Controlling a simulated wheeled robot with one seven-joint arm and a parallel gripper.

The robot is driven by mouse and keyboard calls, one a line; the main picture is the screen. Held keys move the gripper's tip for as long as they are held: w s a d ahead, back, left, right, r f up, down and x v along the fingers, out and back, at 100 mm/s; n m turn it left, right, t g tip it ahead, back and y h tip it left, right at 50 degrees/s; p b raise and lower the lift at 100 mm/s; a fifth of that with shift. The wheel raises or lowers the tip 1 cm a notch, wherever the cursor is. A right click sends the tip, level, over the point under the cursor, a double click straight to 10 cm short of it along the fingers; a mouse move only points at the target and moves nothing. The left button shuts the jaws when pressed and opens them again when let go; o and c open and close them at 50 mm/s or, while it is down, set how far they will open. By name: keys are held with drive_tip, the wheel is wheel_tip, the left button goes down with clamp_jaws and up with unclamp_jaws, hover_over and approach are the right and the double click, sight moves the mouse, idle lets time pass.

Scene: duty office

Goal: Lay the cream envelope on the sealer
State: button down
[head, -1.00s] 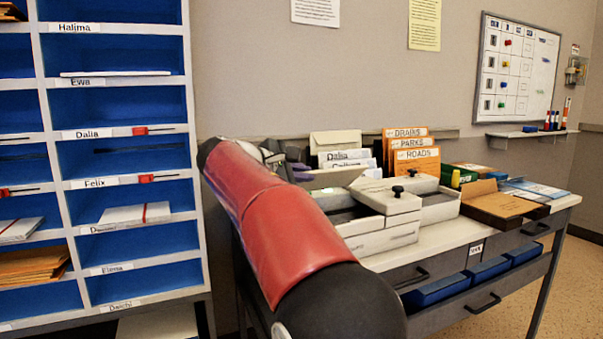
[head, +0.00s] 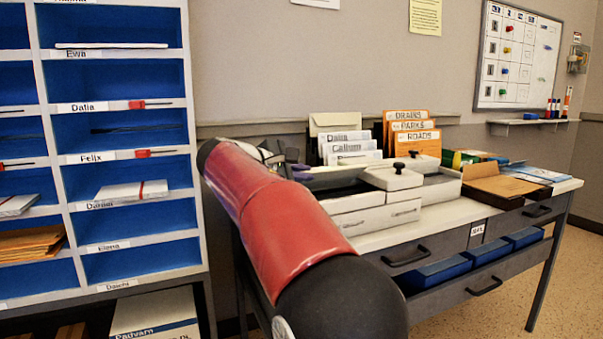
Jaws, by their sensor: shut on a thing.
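My gripper (head: 298,170) is partly hidden behind my red arm, at the left end of the table. It is shut on a thin, pale beige flat thing (head: 335,178), which looks like the cream envelope seen nearly edge-on. The held thing is above or just behind the white boxes; I cannot tell whether it touches them. A low white unit with black knobs (head: 393,180), which may be the sealer, is right of it on the table. Another cream envelope-like piece (head: 335,121) stands upright at the back, behind white labelled envelopes.
Orange folders (head: 412,137) stand behind the white unit. A brown open box (head: 497,187) and booklets fill the table's right end. A bare strip of tabletop (head: 430,217) runs along the front. Blue pigeonholes (head: 130,215) stand on the left.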

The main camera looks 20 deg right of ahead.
drive_tip(key=c, duration=1.5)
unclamp_jaws()
drive_tip(key=v, duration=0.8)
